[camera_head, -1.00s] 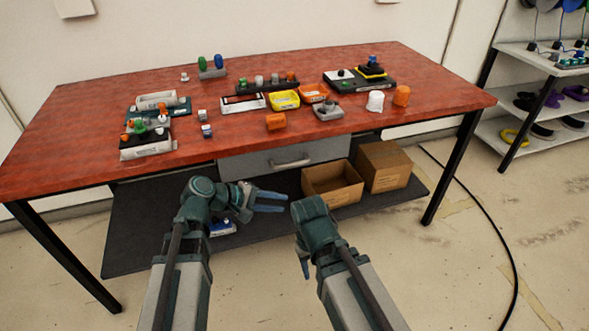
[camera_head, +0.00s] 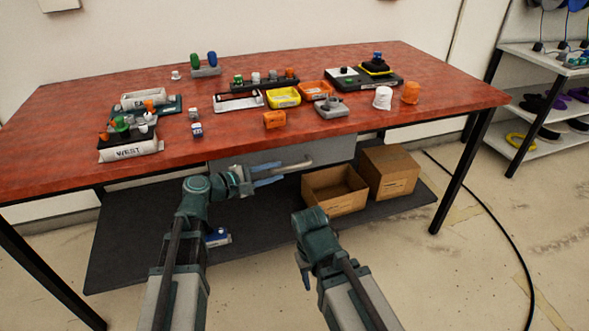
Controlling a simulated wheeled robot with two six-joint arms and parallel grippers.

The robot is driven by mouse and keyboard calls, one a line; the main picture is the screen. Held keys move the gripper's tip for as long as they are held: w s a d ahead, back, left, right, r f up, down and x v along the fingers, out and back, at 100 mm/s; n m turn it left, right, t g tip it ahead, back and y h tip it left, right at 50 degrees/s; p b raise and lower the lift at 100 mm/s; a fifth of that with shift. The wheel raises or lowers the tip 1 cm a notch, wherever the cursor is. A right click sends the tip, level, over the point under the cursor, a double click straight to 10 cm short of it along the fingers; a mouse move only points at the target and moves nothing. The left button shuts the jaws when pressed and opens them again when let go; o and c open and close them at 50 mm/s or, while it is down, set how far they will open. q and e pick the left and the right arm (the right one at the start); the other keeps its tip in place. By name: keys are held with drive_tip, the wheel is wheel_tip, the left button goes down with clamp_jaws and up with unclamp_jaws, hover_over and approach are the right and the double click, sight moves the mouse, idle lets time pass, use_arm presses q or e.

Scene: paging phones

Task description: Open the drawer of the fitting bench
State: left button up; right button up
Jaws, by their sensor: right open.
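The fitting bench (camera_head: 330,135) has a red top. Its grey drawer (camera_head: 232,160) sits under the front edge and looks shut. The drawer's pale bar handle (camera_head: 298,165) runs across the front. My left gripper (camera_head: 276,175) is at the left end of this handle, its blue fingers parted and pointing right. It overlaps the handle's end in the picture; I cannot tell whether they touch. My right gripper (camera_head: 304,280) points down in front of the bench, apart from the drawer, with its fingertips partly hidden by its own wrist.
Two cardboard boxes, one open (camera_head: 335,192) and one closed (camera_head: 391,173), stand on the dark lower shelf (camera_head: 130,240) right of my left gripper. Small parts, trays and a WEST-labelled unit (camera_head: 128,150) lie on the bench top. A black cable (camera_head: 490,223) crosses the floor at right.

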sight(289, 168)
use_arm(q)
drive_tip(key=b+x, duration=0.1)
drive_tip(key=x, duration=0.6)
drive_tip(key=shift+w+d, duration=0.2)
clamp_jaws()
drive_tip(key=shift+f, duration=0.1)
idle(1.1)
